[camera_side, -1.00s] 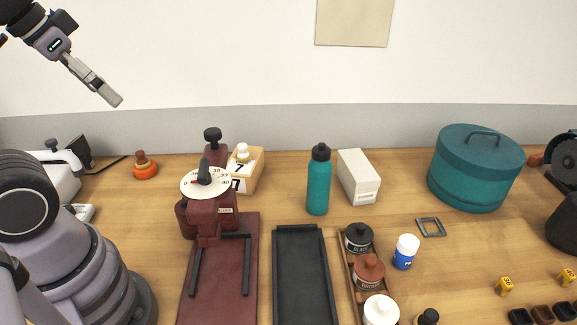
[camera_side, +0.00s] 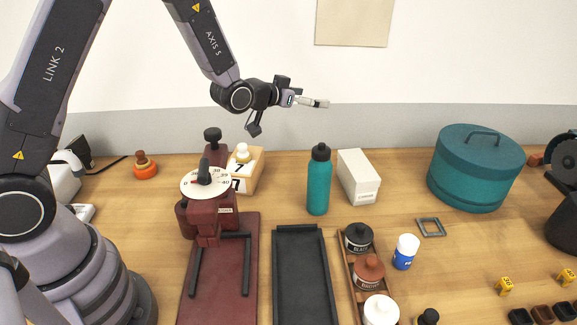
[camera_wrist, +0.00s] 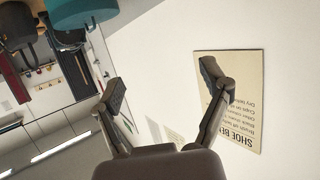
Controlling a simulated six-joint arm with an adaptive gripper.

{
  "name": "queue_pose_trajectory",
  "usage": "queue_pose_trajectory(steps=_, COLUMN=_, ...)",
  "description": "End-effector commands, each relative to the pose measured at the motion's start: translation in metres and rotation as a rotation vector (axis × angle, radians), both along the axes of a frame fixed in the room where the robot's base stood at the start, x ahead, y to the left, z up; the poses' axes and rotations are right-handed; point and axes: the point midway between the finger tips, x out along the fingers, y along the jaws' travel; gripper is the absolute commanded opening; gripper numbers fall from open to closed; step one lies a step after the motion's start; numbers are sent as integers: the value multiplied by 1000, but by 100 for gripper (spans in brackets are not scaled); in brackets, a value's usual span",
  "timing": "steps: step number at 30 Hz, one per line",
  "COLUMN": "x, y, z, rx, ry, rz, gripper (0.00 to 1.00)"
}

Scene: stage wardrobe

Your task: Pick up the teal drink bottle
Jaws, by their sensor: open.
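The teal drink bottle (camera_side: 319,182) with a black cap stands upright on the wooden table, near the middle of the side view. My gripper (camera_side: 325,104) is in the air above the bottle, pointing right and level, clear of its cap. In the wrist view my gripper (camera_wrist: 165,90) has its two fingers spread apart with nothing between them. The bottle does not show clearly in the wrist view, which looks at the wall.
A white box (camera_side: 358,178) stands close right of the bottle. A maroon press with a dial (camera_side: 206,183) is on the left. A black tray (camera_side: 301,277) lies in front. Shoe-polish jars (camera_side: 369,272) and a teal hat box (camera_side: 476,170) are to the right.

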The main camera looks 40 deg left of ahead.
Motion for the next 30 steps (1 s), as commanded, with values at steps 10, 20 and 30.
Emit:
queue_pose_trajectory(steps=10, x=10, y=-28, z=-110, rx=-49, ry=-262, rz=-52, gripper=77)
queue_pose_trajectory(steps=20, x=5, y=-30, z=-140, rx=-60, ry=-309, rz=-58, gripper=77)
queue_pose_trajectory(steps=30, x=5, y=-30, z=-194, rx=-59, ry=-307, rz=-58, gripper=77)
